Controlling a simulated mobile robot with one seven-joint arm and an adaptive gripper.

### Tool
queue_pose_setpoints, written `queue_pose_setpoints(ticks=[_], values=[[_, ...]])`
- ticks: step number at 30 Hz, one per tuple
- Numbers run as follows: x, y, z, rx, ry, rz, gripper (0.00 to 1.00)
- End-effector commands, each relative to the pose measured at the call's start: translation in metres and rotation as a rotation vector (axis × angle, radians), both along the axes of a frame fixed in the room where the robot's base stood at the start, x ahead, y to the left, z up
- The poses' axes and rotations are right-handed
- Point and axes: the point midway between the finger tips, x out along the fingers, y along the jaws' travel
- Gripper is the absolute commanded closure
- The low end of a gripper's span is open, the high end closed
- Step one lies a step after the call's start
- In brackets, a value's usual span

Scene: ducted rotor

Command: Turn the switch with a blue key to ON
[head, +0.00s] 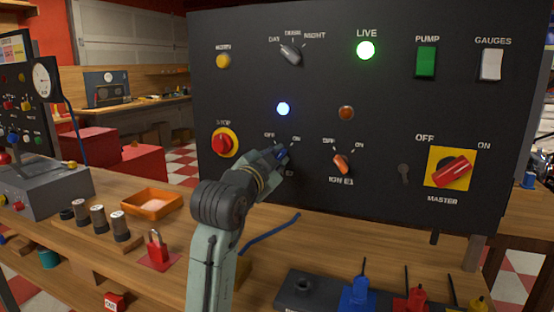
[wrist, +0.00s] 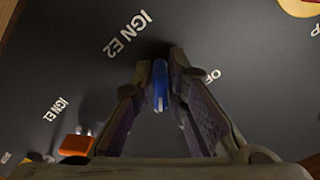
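The blue key (wrist: 160,86) stands between the fingertips of my gripper (wrist: 161,68) in the wrist view. The fingers are close together on both sides of it and look shut on it. In the head view my gripper (head: 277,156) covers most of this switch, with a bit of blue showing near the fingertips. The key seems to point up and right on the panel, towards the ON mark (head: 296,139). The OFF mark (wrist: 213,75) and the IGN E2 label (wrist: 130,34) are beside it. A blue lamp (head: 283,109) above is lit.
The orange key (head: 341,163) of IGN E1 is just right of my gripper, also in the wrist view (wrist: 76,145). The red STOP button (head: 224,143) is left. The red MASTER switch (head: 452,171) is far right. A bench (head: 170,225) lies below the panel.

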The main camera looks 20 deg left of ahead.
Motion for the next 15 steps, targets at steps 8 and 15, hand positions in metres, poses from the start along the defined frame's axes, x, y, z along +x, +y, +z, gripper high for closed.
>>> queue_pose_setpoints(ticks=[8,15], values=[[0.0000,0.0000,0.0001,-0.001,-0.001,-0.001,0.70],[-0.0015,0.0002,0.0003,-0.002,-0.001,0.000,0.70]])
